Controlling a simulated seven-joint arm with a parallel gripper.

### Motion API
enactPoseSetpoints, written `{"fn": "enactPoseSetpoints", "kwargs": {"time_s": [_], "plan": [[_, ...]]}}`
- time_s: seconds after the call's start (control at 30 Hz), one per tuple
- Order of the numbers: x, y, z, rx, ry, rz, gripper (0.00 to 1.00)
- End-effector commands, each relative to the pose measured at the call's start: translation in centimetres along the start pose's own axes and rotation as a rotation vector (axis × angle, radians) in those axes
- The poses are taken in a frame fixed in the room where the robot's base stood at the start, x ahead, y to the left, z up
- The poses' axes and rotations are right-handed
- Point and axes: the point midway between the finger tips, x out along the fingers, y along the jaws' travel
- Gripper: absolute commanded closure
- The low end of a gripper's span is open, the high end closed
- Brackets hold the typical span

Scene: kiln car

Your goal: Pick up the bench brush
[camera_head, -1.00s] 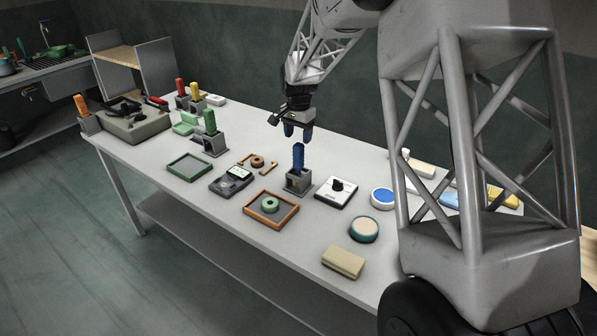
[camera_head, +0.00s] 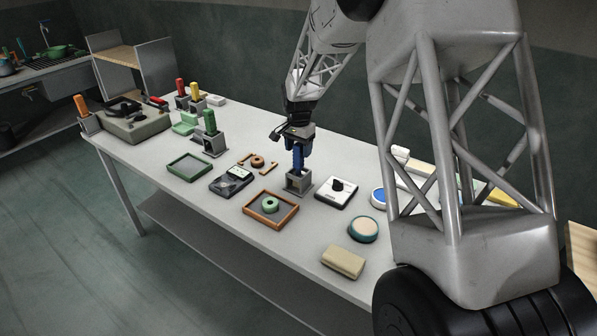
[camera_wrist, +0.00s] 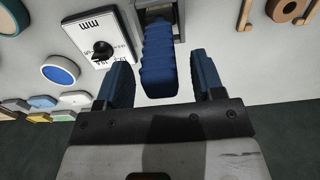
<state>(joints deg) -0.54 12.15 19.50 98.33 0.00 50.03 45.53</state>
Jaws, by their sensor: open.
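A blue ribbed handle (camera_wrist: 158,62) stands upright in a grey holder (camera_head: 299,184) on the table. I cannot tell from its visible part whether it is the bench brush; its lower end is hidden in the holder. My gripper (camera_head: 298,158) is low over this holder. In the wrist view my gripper (camera_wrist: 161,72) is open, with one blue finger on each side of the handle and a visible gap on both sides. In the head view the fingers and the handle overlap and are hard to tell apart.
A white dial box (camera_head: 337,193) stands close to the right of the holder. Other holders with coloured handles, such as the green handle (camera_head: 210,122), stand farther back.

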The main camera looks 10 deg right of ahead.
Motion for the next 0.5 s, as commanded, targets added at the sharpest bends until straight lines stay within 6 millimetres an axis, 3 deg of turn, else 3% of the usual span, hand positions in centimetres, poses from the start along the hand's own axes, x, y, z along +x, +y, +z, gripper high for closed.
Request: {"fn": "enactPoseSetpoints", "kwargs": {"time_s": [0.43, 0.5], "plan": [[-0.06, -0.01, 0.0, 0.0, 0.0, 0.0, 0.38], [-0.06, -0.01, 0.0, 0.0, 0.0, 0.0, 0.46]]}}
